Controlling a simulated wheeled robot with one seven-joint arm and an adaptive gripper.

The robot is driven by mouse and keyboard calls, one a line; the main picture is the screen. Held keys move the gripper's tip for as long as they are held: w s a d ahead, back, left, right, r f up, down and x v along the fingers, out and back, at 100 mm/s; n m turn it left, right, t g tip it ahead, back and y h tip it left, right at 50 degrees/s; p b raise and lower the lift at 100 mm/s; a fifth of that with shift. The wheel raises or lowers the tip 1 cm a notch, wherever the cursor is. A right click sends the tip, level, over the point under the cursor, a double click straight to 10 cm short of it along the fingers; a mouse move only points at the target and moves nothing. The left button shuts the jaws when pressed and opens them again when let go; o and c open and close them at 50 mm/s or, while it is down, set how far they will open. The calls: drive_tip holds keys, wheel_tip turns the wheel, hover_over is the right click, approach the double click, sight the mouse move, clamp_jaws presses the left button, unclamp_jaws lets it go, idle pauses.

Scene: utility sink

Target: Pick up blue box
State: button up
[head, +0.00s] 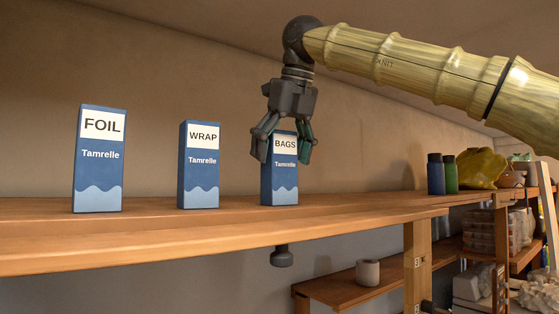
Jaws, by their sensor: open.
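Three upright blue boxes stand in a row on the wooden shelf (240,229). The left one is the blue box labelled FOIL (98,172), the middle one is labelled WRAP (200,180), and the right one is labelled BAGS (283,180). My gripper (283,160) points down over the BAGS box. Its jaws are open, with one finger at the left of the box's upper part and the other at the right. The fingers hide parts of the box's upper edges. I cannot tell whether they touch it.
A dark blue bottle (436,174) and a green bottle (451,174) stand at the shelf's right end, near a yellow lumpy object (481,168). A lower shelf (340,292) holds a pale cup (367,272). The shelf between the boxes is clear.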

drive_tip(key=shift+w+a+f, duration=0.25)
drive_tip(key=shift+w+f, duration=0.4)
drive_tip(key=shift+w, duration=0.25)
drive_tip(key=shift+s+r, duration=0.1)
drive_tip(key=shift+s, duration=0.2)
drive_tip(key=shift+s+r, duration=0.1)
drive_tip(key=shift+s, duration=0.15)
drive_tip(key=shift+c, duration=1)
drive_tip(key=shift+d, duration=0.1)
drive_tip(key=c, duration=0.4)
drive_tip(key=shift+w, duration=0.15)
drive_tip(key=c, duration=0.6)
